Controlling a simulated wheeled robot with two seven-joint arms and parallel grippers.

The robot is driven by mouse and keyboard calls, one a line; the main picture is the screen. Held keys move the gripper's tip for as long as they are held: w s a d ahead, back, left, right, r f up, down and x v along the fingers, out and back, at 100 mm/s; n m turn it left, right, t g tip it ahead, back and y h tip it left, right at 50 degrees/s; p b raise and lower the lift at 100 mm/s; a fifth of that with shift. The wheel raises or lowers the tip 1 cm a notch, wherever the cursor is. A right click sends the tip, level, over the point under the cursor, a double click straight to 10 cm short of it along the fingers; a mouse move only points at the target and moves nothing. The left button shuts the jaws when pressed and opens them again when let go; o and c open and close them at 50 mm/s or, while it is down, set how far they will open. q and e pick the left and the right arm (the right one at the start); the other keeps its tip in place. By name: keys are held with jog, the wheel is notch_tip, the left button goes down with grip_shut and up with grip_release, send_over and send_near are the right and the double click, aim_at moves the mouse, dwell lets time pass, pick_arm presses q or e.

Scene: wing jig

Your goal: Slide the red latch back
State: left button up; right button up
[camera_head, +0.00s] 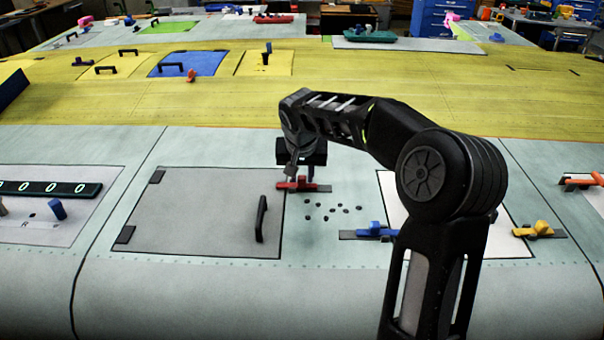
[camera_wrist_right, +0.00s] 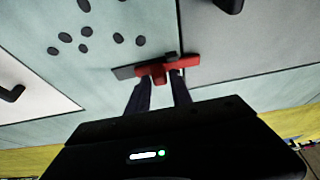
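The red latch (camera_head: 289,186) sits on a short dark base strip at the right edge of the grey hatch panel (camera_head: 200,215). Its left end reaches over the panel's seam, and bare strip shows to its right. The latch also shows in the right wrist view (camera_wrist_right: 152,70), its bar crossing the seam. My right gripper (camera_head: 303,176) is just above the latch, pointing down. In the right wrist view its two dark fingers (camera_wrist_right: 159,82) are spread apart, with the latch's raised part near and between the tips. Contact cannot be told. My left gripper is out of view.
The panel has a black handle (camera_head: 262,218) and two dark hinges on its left. A blue latch (camera_head: 375,231) and a yellow latch (camera_head: 535,229) flank a white panel partly behind my right arm.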

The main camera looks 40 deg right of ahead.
grip_shut()
dwell(1.0)
